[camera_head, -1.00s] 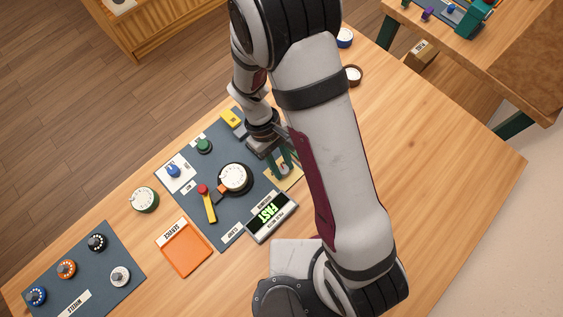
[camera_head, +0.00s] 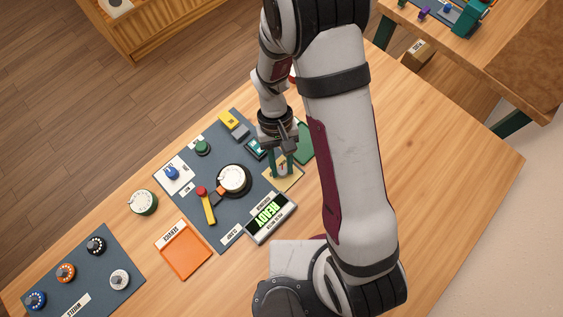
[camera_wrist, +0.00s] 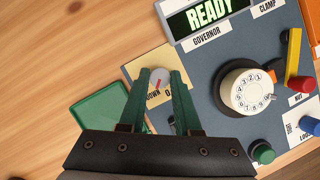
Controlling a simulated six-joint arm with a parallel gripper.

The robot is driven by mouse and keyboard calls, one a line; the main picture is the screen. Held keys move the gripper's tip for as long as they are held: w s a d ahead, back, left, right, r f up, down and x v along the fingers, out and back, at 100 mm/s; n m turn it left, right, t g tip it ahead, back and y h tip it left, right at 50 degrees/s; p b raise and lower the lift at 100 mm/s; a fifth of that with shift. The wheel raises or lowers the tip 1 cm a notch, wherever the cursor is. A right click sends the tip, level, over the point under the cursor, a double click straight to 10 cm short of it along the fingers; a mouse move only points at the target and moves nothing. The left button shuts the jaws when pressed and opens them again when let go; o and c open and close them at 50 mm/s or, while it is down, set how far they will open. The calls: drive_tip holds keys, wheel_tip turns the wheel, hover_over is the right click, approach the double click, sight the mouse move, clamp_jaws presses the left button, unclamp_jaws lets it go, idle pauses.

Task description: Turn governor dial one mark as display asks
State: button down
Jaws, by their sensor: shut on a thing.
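The governor dial is a small pale knob with a red pointer line (camera_wrist: 160,77) on a tan plate (camera_wrist: 149,62). The plate also shows in the head view (camera_head: 287,187). My gripper (camera_wrist: 160,80) has its two green fingers on either side of the knob and is shut on it; in the head view the fingers (camera_head: 282,167) hide most of the knob. The plate's lettering is partly covered, with "DOWN" readable left of the knob. The governor display (camera_head: 269,216) shows READY in green, also readable in the wrist view (camera_wrist: 207,12).
A rotary phone dial (camera_head: 234,179) sits beside the plate, with a red-tipped yellow clamp lever (camera_head: 208,207) by it. A green tray (camera_wrist: 102,113) lies beside the panel. An orange service tray (camera_head: 183,250) and a panel of several dials stand left. The table's right side is clear.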

idle(0.3)
drive_tip(key=c, duration=0.6)
unclamp_jaws()
drive_tip(key=shift+r, duration=0.1)
drive_tip(key=v, duration=1.5)
drive_tip(key=shift+w+r, duration=0.2)
drive_tip(key=shift+r, duration=0.05)
